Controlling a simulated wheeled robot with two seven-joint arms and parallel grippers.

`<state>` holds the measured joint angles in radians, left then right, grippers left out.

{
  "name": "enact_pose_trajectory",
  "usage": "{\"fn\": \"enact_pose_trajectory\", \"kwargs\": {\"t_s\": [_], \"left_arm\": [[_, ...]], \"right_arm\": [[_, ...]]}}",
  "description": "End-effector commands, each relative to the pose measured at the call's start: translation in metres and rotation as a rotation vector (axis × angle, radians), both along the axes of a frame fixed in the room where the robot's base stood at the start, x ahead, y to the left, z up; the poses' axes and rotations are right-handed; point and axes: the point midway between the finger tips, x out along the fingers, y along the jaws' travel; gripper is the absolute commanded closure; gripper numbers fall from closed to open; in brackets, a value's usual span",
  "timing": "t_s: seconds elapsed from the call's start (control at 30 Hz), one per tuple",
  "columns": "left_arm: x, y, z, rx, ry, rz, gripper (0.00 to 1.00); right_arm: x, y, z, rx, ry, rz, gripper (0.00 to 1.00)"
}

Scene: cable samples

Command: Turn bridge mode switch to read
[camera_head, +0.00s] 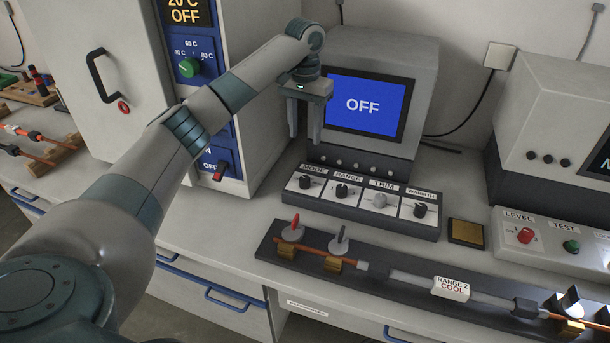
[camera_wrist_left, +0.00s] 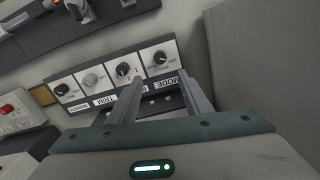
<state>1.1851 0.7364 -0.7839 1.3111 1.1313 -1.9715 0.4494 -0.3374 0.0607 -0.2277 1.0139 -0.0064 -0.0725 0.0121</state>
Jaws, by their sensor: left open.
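The mode switch is the black knob (camera_head: 305,181) under the MODE label, leftmost of a row of knobs on the bridge unit's control panel (camera_head: 335,203). It also shows in the left wrist view (camera_wrist_left: 160,57), upside down, beyond the fingertips. The bridge screen (camera_head: 365,104) reads OFF on blue. My left gripper (camera_head: 305,136) is open and empty, pointing down in front of the screen's left side, above and apart from the mode knob. In the left wrist view its two fingers (camera_wrist_left: 158,84) frame part of the panel. My right gripper is not in view.
Range (camera_head: 342,190), trim (camera_head: 380,200) and warmth (camera_head: 420,209) knobs sit right of the mode knob. A cabinet (camera_head: 203,40) stands close on the left. A dark rail (camera_head: 400,293) with clamps and a cable sample lies in front. A brass plate (camera_head: 466,231) is right.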

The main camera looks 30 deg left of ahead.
Motion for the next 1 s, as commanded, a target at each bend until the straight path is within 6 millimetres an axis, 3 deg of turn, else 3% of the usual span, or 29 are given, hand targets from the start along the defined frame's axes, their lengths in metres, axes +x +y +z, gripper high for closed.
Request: {"fn": "enact_pose_trajectory", "kwargs": {"t_s": [0.27,0.7,1.0], "left_arm": [[-0.001,0.0,-0.043,0.001,0.004,0.0,0.55],[-0.001,0.0,-0.121,0.001,0.003,0.001,0.55],[-0.001,0.0,-0.153,0.001,0.001,0.0,0.55]], "right_arm": [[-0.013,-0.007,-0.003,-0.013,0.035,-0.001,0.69],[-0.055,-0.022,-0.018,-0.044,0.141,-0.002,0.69],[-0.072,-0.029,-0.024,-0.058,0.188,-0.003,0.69]]}}
